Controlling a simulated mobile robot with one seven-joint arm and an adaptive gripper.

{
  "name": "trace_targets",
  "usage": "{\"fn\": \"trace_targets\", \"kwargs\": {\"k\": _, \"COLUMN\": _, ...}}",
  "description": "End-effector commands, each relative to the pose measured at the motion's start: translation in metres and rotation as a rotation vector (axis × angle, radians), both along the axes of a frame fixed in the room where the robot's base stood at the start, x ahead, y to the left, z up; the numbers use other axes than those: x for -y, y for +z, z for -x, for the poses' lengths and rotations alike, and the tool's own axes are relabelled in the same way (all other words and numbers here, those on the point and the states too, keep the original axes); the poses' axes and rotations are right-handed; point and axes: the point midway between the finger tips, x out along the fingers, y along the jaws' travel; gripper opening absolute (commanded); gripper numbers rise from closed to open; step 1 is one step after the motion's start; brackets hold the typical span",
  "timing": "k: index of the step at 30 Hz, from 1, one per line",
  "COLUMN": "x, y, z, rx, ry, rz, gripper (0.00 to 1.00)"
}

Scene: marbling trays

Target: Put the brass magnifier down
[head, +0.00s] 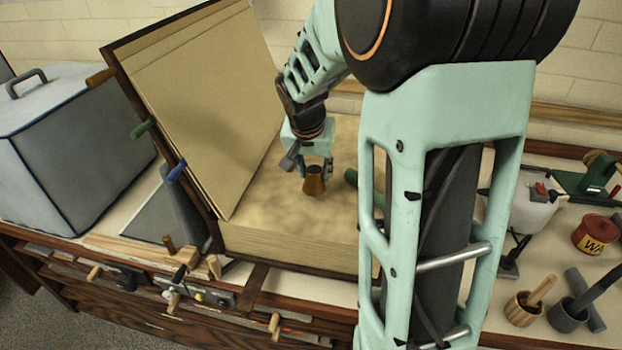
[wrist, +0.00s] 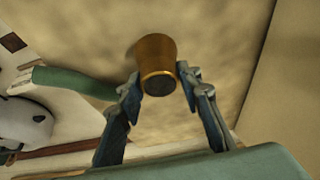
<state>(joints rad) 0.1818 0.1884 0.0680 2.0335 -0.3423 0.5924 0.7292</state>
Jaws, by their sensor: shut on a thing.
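The brass magnifier (head: 314,181) is a small tapered brass cup shape with a dark end. My gripper (head: 316,168) is shut on it, above the mottled tan surface (head: 262,205) of a large open book-like piece. In the wrist view the magnifier (wrist: 156,60) sits between the two fingertips (wrist: 162,84), its narrower dark end towards the camera. A soft shadow lies close beside it on the tan surface. I cannot tell whether its far end touches that surface.
A tall tan panel (head: 200,100) leans up left of my gripper. A green rounded thing (wrist: 72,82) lies near the magnifier. A grey case (head: 85,150) stands far left. A red tin (head: 594,235) and a wooden mortar (head: 523,309) stand at right.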

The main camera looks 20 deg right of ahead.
Motion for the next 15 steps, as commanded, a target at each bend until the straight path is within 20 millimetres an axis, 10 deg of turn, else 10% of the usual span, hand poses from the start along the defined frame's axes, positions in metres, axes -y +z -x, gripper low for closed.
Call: {"fn": "trace_targets", "kwargs": {"k": 15, "x": -0.003, "y": -0.033, "z": 0.004, "rx": 0.000, "ry": -0.001, "rz": 0.000, "gripper": 0.06}}
